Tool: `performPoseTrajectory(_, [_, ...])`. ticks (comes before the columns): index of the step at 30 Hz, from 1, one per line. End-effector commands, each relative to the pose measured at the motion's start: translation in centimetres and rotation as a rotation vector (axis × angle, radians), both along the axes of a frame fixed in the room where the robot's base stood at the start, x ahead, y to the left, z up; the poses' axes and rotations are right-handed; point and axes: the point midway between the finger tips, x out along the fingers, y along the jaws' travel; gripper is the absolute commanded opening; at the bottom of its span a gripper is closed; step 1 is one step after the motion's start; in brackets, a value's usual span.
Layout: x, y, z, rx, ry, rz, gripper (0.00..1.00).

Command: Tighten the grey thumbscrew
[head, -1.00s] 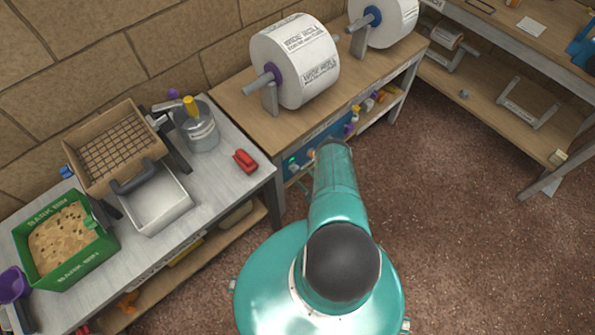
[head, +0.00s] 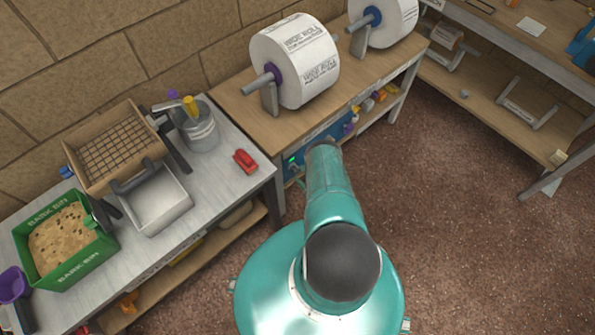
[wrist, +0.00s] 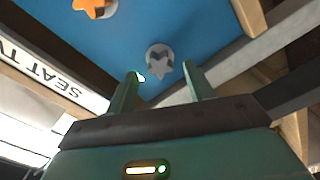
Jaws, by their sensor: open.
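The grey thumbscrew (wrist: 159,61) shows in the wrist view as a star-shaped knob on a round grey base, set on a blue panel (wrist: 190,22). My gripper (wrist: 162,82) is open, its two green fingers apart. The thumbscrew shows between and just beyond the fingertips, with no contact visible. In the head view the blue panel (head: 325,137) is on the front of the wooden bench, partly hidden by my arm. The thumbscrew and my gripper are hidden there.
An orange star knob (wrist: 90,4) is on the same panel, up and left. A strip with lettering (wrist: 45,77) runs along the left. The wooden bench (head: 235,93) bears large paper rolls (head: 300,62). A metal table (head: 225,185) stands left; open floor (head: 450,220) lies right.

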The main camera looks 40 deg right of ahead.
Motion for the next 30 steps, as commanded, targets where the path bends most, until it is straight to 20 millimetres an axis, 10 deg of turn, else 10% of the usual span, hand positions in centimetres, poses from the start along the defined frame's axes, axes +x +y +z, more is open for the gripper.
performPoseTrajectory(24, [2.6, 0.1, 0.0, 0.001, 0.001, -0.001, 0.53])
performPoseTrajectory(30, [2.6, 0.1, 0.0, 0.001, 0.001, -0.001, 0.13])
